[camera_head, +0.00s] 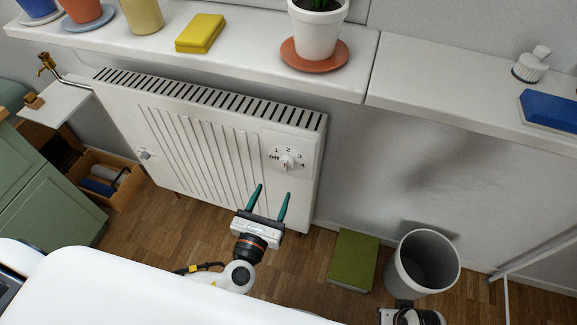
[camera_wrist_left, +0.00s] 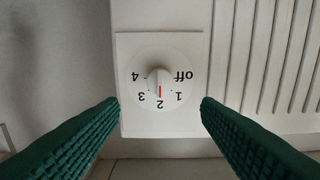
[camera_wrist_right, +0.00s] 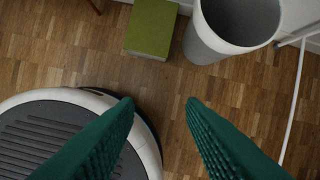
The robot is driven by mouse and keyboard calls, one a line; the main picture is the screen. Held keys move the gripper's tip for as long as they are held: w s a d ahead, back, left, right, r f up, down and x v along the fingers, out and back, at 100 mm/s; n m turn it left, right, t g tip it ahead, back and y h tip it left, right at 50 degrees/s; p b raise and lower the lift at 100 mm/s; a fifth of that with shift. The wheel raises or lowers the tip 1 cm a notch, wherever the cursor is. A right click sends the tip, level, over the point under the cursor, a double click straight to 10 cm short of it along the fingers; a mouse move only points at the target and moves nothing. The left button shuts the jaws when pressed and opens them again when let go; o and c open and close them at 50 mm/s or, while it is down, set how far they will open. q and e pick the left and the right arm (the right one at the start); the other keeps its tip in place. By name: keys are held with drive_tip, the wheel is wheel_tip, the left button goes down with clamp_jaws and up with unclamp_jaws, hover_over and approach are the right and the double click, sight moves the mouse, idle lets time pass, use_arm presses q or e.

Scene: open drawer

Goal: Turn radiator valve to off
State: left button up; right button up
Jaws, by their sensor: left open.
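The radiator valve is a round white knob (camera_head: 287,162) on a square plate at the right of the white radiator (camera_head: 215,140). In the left wrist view the knob (camera_wrist_left: 159,80) appears upside down, with marks off, 1, 2, 3 and 4 around it. Its red pointer line is at the 2. My left gripper (camera_head: 274,191) is open, its green fingers pointing up toward the radiator from just below the knob. In the left wrist view its fingertips are apart on either side of the plate, touching nothing. My right gripper (camera_wrist_right: 160,102) is open and empty above the floor.
A shelf (camera_head: 400,85) above the radiator holds plant pots (camera_head: 317,30) and a yellow sponge (camera_head: 201,33). A green box (camera_head: 353,260) and a grey bin (camera_head: 422,262) stand on the floor at right. A wooden crate (camera_head: 120,195) lies at left.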

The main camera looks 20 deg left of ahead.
sight(285, 167)
use_arm(q)
drive_tip(key=w, duration=0.8)
drive_tip(key=shift+d, duration=0.15)
drive_tip(key=shift+w, duration=0.7)
use_arm(e)
drive_tip(key=shift+w+r, duration=0.2)
drive_tip(key=shift+r, duration=0.75)
use_arm(q)
drive_tip(key=shift+c, duration=0.6)
drive_tip(key=c, duration=0.8)
drive_tip(key=shift+b, duration=0.3)
drive_tip(key=shift+c, duration=0.2)
use_arm(e)
drive_tip(key=shift+s+f, duration=0.1)
use_arm(q)
drive_tip(key=shift+f, duration=0.1)
